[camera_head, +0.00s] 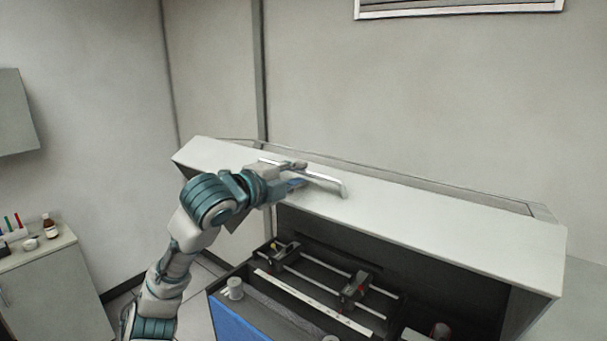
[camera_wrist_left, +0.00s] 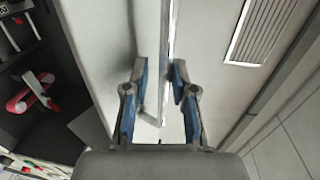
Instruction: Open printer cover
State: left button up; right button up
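The printer's long white cover (camera_head: 440,225) is raised in the head view, with the dark inside of the printer (camera_head: 320,262) showing below it. A pale bar handle (camera_head: 328,181) sits on the cover. My left gripper (camera_head: 296,177) is at the handle's left part. In the left wrist view, its two blue-padded fingers (camera_wrist_left: 159,78) stand apart, one on each side of the handle bar (camera_wrist_left: 165,45). The right finger is close to the bar; I cannot tell if it touches. My right gripper is not in view.
Inside the printer are rails with a carriage (camera_head: 356,287) and a white strip (camera_head: 312,302). A blue panel (camera_head: 240,325) is at the front. A low cabinet (camera_head: 52,290) with a brown bottle (camera_head: 49,227) stands at left. A wall is close behind the cover.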

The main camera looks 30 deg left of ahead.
pick_arm(q)
jog(key=s+r, duration=0.1)
jog(key=s, duration=0.9)
jog(key=shift+r, duration=0.15)
